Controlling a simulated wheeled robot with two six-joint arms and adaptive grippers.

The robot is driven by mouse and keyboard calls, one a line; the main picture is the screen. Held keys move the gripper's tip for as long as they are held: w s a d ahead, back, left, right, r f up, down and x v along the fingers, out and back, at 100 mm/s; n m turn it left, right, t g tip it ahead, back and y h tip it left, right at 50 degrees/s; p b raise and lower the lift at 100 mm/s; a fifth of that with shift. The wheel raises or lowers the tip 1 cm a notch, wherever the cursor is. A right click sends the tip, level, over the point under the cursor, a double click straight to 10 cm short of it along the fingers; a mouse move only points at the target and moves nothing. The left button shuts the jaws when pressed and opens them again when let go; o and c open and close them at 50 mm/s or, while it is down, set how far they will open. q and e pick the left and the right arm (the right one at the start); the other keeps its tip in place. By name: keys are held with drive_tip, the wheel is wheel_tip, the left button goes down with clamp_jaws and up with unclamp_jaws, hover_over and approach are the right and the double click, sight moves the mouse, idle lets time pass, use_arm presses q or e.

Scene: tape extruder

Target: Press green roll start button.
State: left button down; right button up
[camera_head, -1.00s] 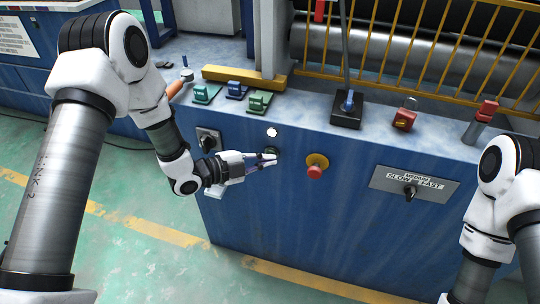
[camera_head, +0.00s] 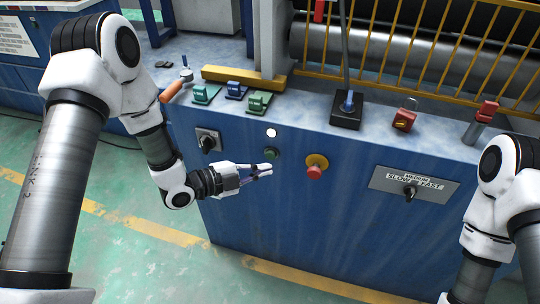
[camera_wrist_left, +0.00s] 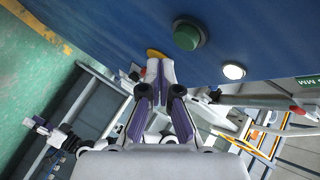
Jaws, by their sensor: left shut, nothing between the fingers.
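The green roll start button (camera_head: 271,153) is on the blue front panel of the machine, just below a white lamp (camera_head: 271,132). My left gripper (camera_head: 271,170) is in front of the panel, a little below the green button, shut with nothing in it. In the left wrist view the green button (camera_wrist_left: 187,36) shows at the top, apart from the shut fingertips of the left gripper (camera_wrist_left: 159,66). The white lamp (camera_wrist_left: 233,71) shows there too. My right arm is at the right edge of the head view; its gripper is out of frame.
A red knob on a yellow base (camera_head: 316,168) is just right of the green button. A black rotary switch (camera_head: 208,141) is to the left, and a speed selector plate (camera_head: 413,187) is further right. Small green and blue levers (camera_head: 236,90) stand on the top ledge.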

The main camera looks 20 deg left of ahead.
use_arm(q)
drive_tip(key=s, duration=0.3)
drive_tip(key=shift+s, duration=0.35)
idle(0.4)
drive_tip(key=s+a+f+n+g+y, duration=0.35)
drive_tip(key=s+f+n, duration=0.25)
drive_tip(key=s+f, duration=0.45)
drive_tip(key=s+a+f+n+g+y, duration=0.2)
drive_tip(key=s+f+n+g+y, duration=0.3)
drive_tip(key=s+f, duration=0.5)
drive_tip(key=s+a+f+n+g+y, duration=0.1)
drive_tip(key=s+a+n+g+y, duration=0.25)
drive_tip(key=n, duration=0.65)
wheel_tip(320, 180, up, 16)
drive_tip(key=s+t+h+p, duration=0.1)
drive_tip(key=p, duration=1.6)
drive_tip(key=shift+a+r, duration=0.15)
drive_tip(key=shift+r, duration=0.1)
